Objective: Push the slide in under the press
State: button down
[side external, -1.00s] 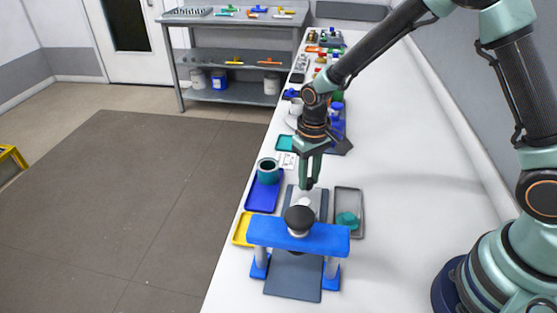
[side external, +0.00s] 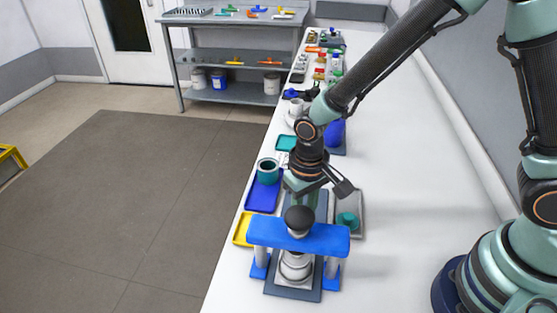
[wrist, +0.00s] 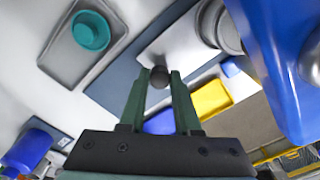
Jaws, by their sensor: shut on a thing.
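The blue press (side external: 300,235) is an arch on two posts with a black knob on top. It also shows at the right of the wrist view (wrist: 285,60). The slide is a pale plate (wrist: 178,45) on a dark grey base (side external: 278,286), bearing a round grey-white part (side external: 296,266) that sits between the press posts, under the crossbar. My gripper (wrist: 159,75) is shut on the slide's dark round knob (wrist: 159,77), just behind the press. In the side view the fingertips are partly hidden behind the press top.
A grey tray with a teal piece (side external: 347,220) lies right of the base. A blue tray (side external: 262,197) with a teal cup (side external: 268,171) and a yellow tray (side external: 242,229) lie to the left. The bench is clear at right.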

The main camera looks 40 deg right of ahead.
jog(key=c, duration=0.6)
grip_release()
jog(key=shift+s+a, duration=0.15)
jog(key=shift+a, duration=0.05)
jog(key=shift+r, duration=0.1)
notch_tip(320, 180, up, 12)
jog(key=s+d+r+t, duration=0.1)
jog(key=d+r+t, duration=0.1)
jog(key=d, duration=0.3)
jog(key=s+d+r+t, duration=0.1)
jog(key=d+r, duration=0.3)
jog(key=d, duration=0.1)
jog(key=s+d+r+t, duration=0.2)
jog(key=d+r, duration=0.1)
jog(key=d, duration=0.3)
jog(key=shift+s+r+t, duration=0.1)
jog(key=shift+r+t, duration=0.2)
